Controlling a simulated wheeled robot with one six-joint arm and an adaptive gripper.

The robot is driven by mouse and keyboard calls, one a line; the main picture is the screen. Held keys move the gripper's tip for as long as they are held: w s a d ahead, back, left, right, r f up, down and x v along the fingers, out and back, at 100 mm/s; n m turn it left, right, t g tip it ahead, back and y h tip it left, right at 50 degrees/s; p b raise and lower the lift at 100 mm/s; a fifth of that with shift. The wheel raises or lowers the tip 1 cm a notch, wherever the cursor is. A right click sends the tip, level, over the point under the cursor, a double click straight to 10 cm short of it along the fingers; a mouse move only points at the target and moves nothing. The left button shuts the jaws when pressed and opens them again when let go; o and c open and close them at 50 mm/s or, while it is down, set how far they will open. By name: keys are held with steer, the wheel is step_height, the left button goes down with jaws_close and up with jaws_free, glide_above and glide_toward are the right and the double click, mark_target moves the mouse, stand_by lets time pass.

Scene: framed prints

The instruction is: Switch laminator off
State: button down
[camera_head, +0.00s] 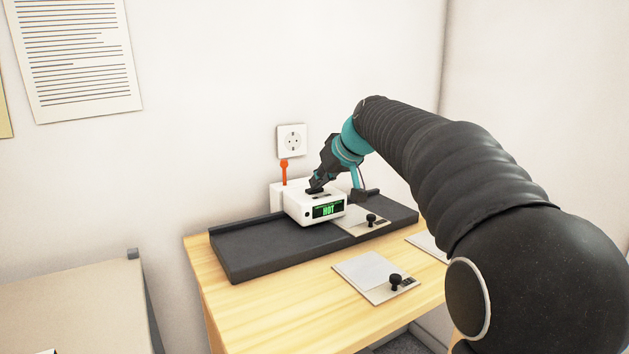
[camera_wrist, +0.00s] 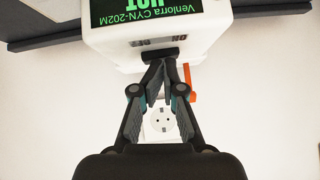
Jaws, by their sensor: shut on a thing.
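The laminator is a white box (camera_head: 313,208) on a long dark tray on the desk. Its front display (camera_head: 328,210) glows green and reads HOT. In the wrist view the laminator (camera_wrist: 205,30) appears upside down, with the display (camera_wrist: 140,8) at the top edge and ON and OFF marks on its top. A small dark switch (camera_wrist: 150,57) sits by those marks. My gripper (camera_wrist: 158,68) reaches down to the laminator's top, its fingers closed together on the switch. The fingertips partly hide the switch, and I cannot tell which mark it is at.
An orange-red upright piece (camera_head: 284,172) stands behind the laminator, below a wall socket (camera_head: 291,141). The dark tray (camera_head: 250,252) runs along the desk (camera_head: 290,305). A plate with a black knob (camera_head: 395,281) lies in front. Another knob (camera_head: 371,219) is beside the laminator.

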steer(key=shift+w+d+f, duration=0.1)
steer(key=shift+d+f, duration=0.25)
steer(key=shift+f, duration=0.05)
steer(key=shift+r+p, duration=0.4)
steer(key=shift+r, duration=0.05)
steer(key=r, duration=0.1)
steer(key=r+p, duration=0.1)
steer(key=r, duration=0.2)
steer(key=shift+d+r+p, duration=0.2)
steer(key=shift+d+p, duration=0.15)
steer(key=v, duration=0.9)
steer(key=shift+d, duration=0.15)
steer(key=shift+a+r+y+b, duration=0.15)
steer(key=shift+a+y+b, duration=0.25)
steer(key=shift+b, duration=0.3)
